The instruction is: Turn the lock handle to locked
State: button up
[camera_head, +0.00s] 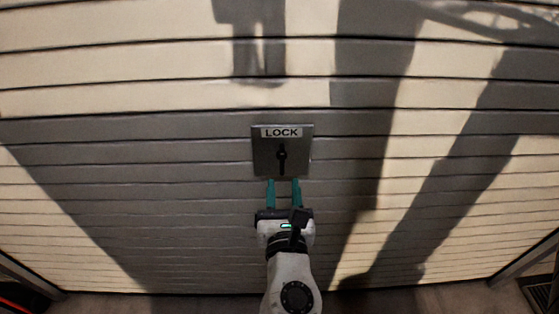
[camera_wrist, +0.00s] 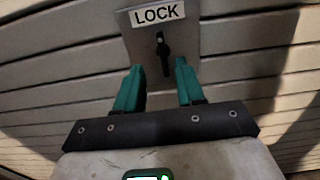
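A grey metal plate (camera_head: 261,160) with a white LOCK label (camera_head: 281,132) is mounted on the slatted garage door. A black lock handle (camera_head: 282,158) sits on the plate, pointing roughly straight up and down. The handle also shows in the wrist view (camera_wrist: 164,55). My gripper (camera_head: 284,181) is just below the plate in the head view, with its teal fingers spread apart. In the wrist view the handle appears between and beyond the fingertips (camera_wrist: 159,68). The fingers look empty, and I cannot tell whether they reach either side of the handle.
The slatted garage door (camera_head: 150,170) fills most of the view, with broad shadows across it. The door face around the plate is clear. Concrete floor (camera_head: 400,300) shows along the bottom, and a dark object with a red edge (camera_head: 20,298) is at bottom left.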

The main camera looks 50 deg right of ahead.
aim_at(282, 157)
jog(key=p+x, duration=0.1)
jog(key=x, duration=0.8)
jog(key=shift+w+d+p, duration=0.1)
jog(key=shift+d+p, duration=0.1)
jog(key=shift+p, duration=0.1)
jog(key=shift+c, duration=0.4)
grip_shut()
